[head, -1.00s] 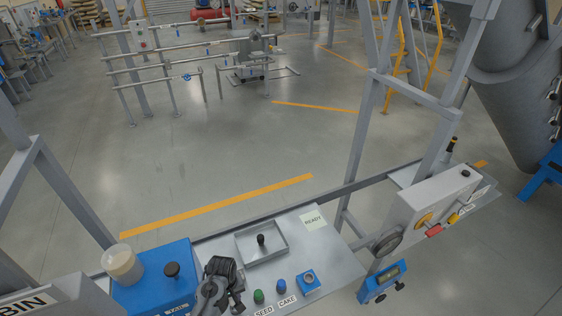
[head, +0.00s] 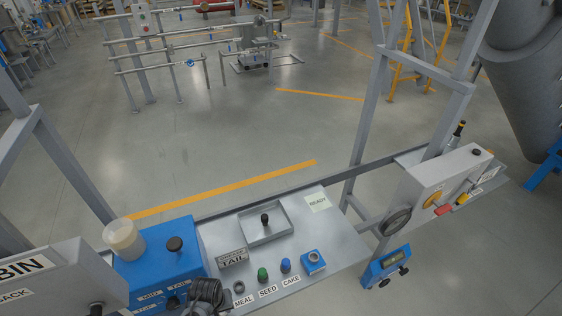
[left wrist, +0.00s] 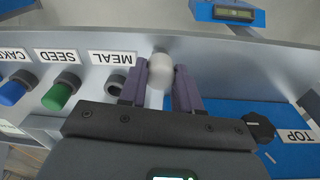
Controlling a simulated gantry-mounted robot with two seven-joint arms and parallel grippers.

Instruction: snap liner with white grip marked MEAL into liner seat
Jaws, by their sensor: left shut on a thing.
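The liner with the white grip (left wrist: 160,72) is between the fingers of my left gripper (left wrist: 160,88) in the left wrist view, and the gripper is shut on it. The dark round MEAL seat (head: 239,287) has its label in front of it and looks empty in the head view. The seat also shows in the left wrist view (left wrist: 115,84), just left of my fingers and apart from the white grip. In the head view my left gripper (head: 206,292) is at the bottom edge, left of the seat, and hides the liner. My right gripper is not in view.
A green SEED liner (head: 262,274) and a blue CAKE liner (head: 285,265) stand beside the MEAL seat. A TAIL block (head: 233,258) lies behind it. A blue box (head: 150,265) with a black knob is at left. A tray (head: 265,236) sits behind the row.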

